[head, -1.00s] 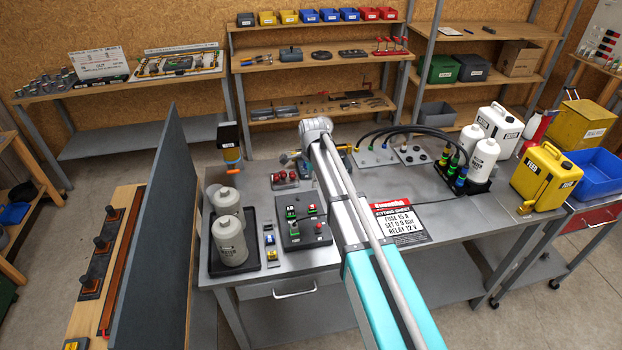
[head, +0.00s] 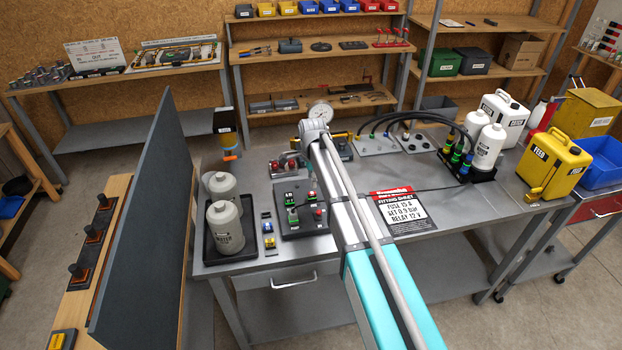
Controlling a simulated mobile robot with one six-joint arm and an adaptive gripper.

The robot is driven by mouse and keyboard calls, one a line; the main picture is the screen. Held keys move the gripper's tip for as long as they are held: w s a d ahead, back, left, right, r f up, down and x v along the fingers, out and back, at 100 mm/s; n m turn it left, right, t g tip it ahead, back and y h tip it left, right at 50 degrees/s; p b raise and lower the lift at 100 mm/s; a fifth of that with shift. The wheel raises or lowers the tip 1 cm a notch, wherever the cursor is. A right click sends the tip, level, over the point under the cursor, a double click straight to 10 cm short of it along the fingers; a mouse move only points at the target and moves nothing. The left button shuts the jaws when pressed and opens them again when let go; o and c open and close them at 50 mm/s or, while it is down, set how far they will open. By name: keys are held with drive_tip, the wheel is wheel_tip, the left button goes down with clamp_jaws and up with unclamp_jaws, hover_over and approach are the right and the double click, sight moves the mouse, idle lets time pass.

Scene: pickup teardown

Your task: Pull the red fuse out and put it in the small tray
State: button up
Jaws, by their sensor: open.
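A dark block (head: 292,229) on the grey bench carries small green and red pieces. A red piece (head: 318,212) sits at its right side, and another red piece shows just behind it. I cannot tell for sure which is the red fuse. A narrow holder (head: 268,227) with blue and yellow pieces lies left of the block. I cannot make out for sure which thing is the small tray.
A black tray (head: 249,245) with white bottles stands at the left, beside a tall dark panel (head: 145,215). A fitting sheet (head: 403,212) lies right of my arm. Black hoses and a yellow can (head: 553,165) are further right.

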sight(312, 193)
drive_tip(key=shift+f+b, duration=3.25)
drive_tip(key=shift+f, duration=0.25)
clamp_jaws()
